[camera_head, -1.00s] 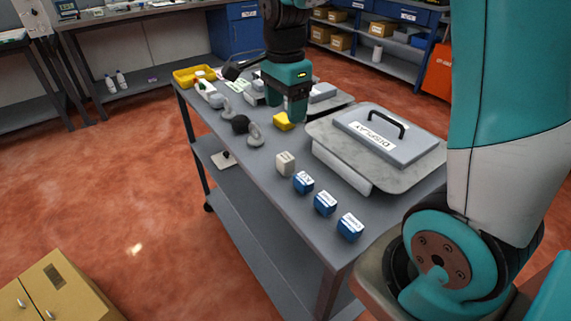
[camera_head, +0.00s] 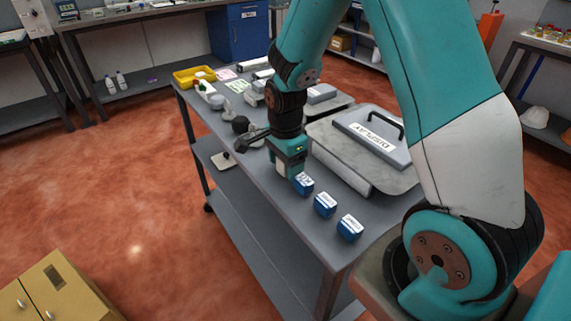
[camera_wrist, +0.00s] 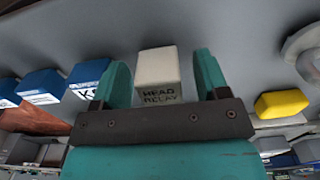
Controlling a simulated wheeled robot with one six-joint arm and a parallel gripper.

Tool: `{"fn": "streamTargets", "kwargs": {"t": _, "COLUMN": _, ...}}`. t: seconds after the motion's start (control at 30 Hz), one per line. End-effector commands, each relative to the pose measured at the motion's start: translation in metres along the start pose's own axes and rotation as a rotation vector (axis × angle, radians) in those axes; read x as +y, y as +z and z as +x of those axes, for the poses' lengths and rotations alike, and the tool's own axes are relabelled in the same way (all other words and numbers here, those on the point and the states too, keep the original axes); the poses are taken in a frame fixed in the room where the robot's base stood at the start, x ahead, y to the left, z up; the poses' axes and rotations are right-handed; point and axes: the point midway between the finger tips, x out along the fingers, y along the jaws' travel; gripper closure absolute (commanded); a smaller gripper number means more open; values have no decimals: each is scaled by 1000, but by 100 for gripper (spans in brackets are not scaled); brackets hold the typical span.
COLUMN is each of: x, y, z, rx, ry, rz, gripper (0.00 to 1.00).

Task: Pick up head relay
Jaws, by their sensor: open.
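The head relay (camera_wrist: 158,70) is a small off-white block with "HEAD RELAY" printed on its side. In the wrist view it stands on the grey table top between my two teal fingers, with a gap visible on each side. My gripper (camera_wrist: 160,85) is open around it. In the head view my gripper (camera_head: 290,172) points down at the table's near part. It hides most of the head relay there, and only a pale part (camera_head: 281,170) shows by the fingers.
Several blue blocks stand in a row beside the relay; the nearest (camera_head: 303,184) is close to my gripper. A yellow block (camera_wrist: 283,104) lies on the relay's other side. A grey display box (camera_head: 372,138) with a black handle sits on a tray. The table's front edge is close.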

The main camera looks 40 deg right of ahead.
Motion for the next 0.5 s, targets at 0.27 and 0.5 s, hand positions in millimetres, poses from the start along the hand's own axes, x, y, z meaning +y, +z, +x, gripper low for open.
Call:
{"fn": "streamTargets", "kwargs": {"t": 0.27, "x": 0, "y": 0, "z": 3, "rx": 0, "ry": -2, "rz": 0, "gripper": 34}}
{"fn": "streamTargets", "kwargs": {"t": 0.5, "x": 0, "y": 0, "z": 3, "rx": 0, "ry": -1, "rz": -1, "gripper": 89}}
